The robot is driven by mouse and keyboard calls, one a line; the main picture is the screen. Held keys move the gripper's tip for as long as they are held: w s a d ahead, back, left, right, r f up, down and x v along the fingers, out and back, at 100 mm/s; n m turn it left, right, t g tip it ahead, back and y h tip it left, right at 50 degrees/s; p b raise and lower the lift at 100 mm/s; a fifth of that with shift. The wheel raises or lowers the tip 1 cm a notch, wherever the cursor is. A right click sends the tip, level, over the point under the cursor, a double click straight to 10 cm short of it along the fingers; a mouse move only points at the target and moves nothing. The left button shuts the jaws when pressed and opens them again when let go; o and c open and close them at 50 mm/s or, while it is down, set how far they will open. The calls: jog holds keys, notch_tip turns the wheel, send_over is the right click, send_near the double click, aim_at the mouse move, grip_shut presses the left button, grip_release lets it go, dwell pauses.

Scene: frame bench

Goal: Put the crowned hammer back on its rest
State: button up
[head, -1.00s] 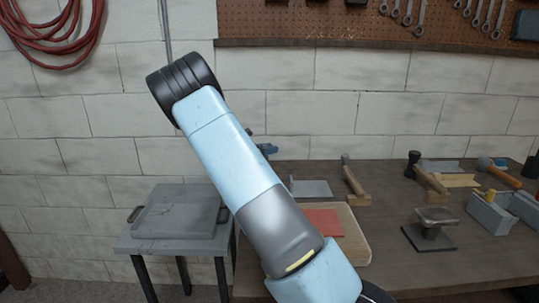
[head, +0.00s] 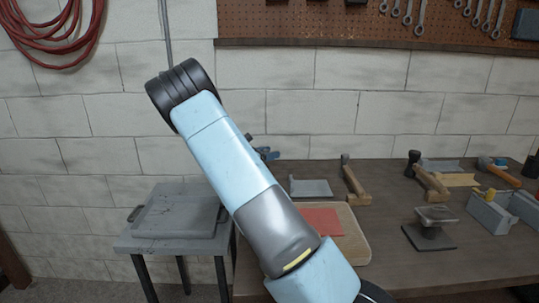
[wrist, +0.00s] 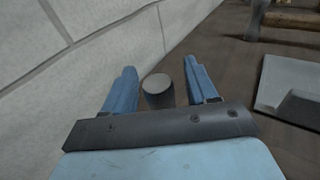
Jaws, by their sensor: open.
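My gripper (wrist: 160,82) is open in the wrist view, with its two blue fingers apart. A grey cylinder with a flat round top (wrist: 157,83) shows between the fingers; I cannot tell what it belongs to or whether they touch it. A hammer with a wooden handle (head: 356,183) lies near the bench's back. I cannot tell which hammer is the crowned one.
A grey plate (head: 311,188) lies right of my gripper; it also shows in the wrist view (wrist: 290,95). A red sheet on a pale board (head: 352,247), a small anvil-like block (head: 432,226) and grey bins (head: 492,214) stand on the bench. The block wall (wrist: 85,45) is close at left.

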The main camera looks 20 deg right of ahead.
jog(key=v, duration=1.2)
jog(key=s+d+r+m+g+y, duration=0.2)
jog(key=s+r+m+y, duration=0.35)
jog(key=s, duration=0.45)
jog(key=s+d+r+m+g+y, duration=0.2)
jog(key=s+r+m+y, duration=0.3)
jog(key=s, duration=0.6)
jog(key=s+a+r+m+t+y, duration=0.2)
jog(key=s+a+m, duration=0.1)
jog(key=s, duration=0.4)
jog(key=s+a+r+m+t+y, duration=0.2)
jog(key=s+a+r+m, duration=0.1)
jog(key=s, duration=0.5)
jog(key=s+a+r+m+t+y, duration=0.1)
jog(key=s+a+r+m+y, duration=0.1)
jog(key=s, duration=0.6)
jog(key=shift+s+a+r+m+t, duration=0.35)
jog(key=shift+a+m, duration=0.4)
jog(key=shift+m, duration=0.3)
